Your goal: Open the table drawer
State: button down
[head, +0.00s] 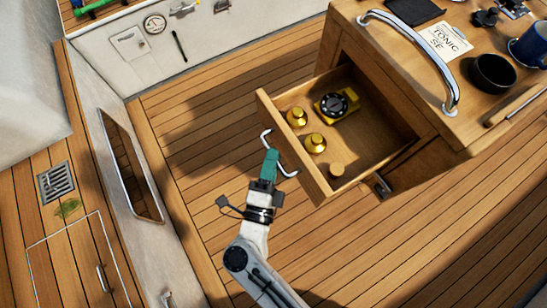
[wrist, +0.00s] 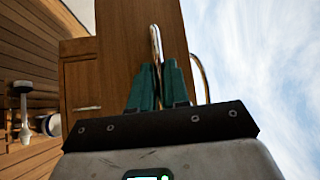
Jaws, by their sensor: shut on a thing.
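The table drawer (head: 313,180) is wooden and stands well pulled out from the table (head: 352,45) in the head view. Its bent metal handle (head: 289,174) is on the front face. My gripper (head: 270,156), with green fingers, is shut on this handle. In the wrist view the handle (wrist: 155,42) rises between the fingers (wrist: 160,78), and the drawer front (wrist: 115,65) stands behind them. The fingers hide the middle of the handle in the head view.
On the table top are a grab rail (head: 415,42), a black bowl (head: 493,72), a blue mug (head: 530,45) and a paper card (head: 446,41). Bare plank floor (head: 200,140) lies left of the drawer. A white bench wall (head: 95,140) bounds the left side.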

jog(key=c, duration=1.2)
grip_release()
jog(key=shift+o, duration=0.2)
jog(key=shift+s, duration=0.1)
jog(key=b+v, duration=0.2)
jog(key=v, duration=0.8)
jog(key=shift+s, duration=0.3)
jog(key=shift+a, duration=0.15)
